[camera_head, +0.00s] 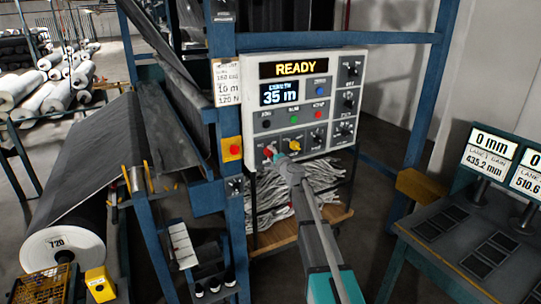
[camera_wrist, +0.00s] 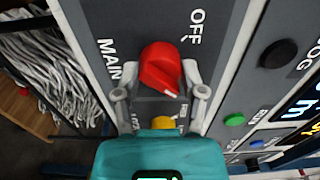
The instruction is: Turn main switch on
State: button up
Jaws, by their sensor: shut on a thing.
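The main switch is a red rotary knob (camera_wrist: 160,66) on the grey control panel, with the words MAIN and OFF printed beside it. A small white mark shows on its edge. In the head view the red knob (camera_head: 269,151) sits at the panel's lower left. My gripper (camera_wrist: 160,78) has one finger on each side of the knob and is shut on it; the gripper also shows at the panel in the head view (camera_head: 277,156). The control panel (camera_head: 341,122) has a lit READY display (camera_head: 295,68) and a screen (camera_head: 280,93) reading 35 m.
A yellow knob (camera_head: 294,146) is close to the right of the red one. Green (camera_head: 294,115) and blue (camera_head: 321,92) buttons are above. Blue frame posts (camera_head: 224,130) flank the panel. A large grey roll (camera_head: 75,225) is at left, a slanted console (camera_head: 465,235) at right.

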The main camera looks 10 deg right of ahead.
dwell(0.3)
jog(key=o, duration=1.2)
jog(key=shift+c, duration=0.2)
jog(key=v, duration=1.2)
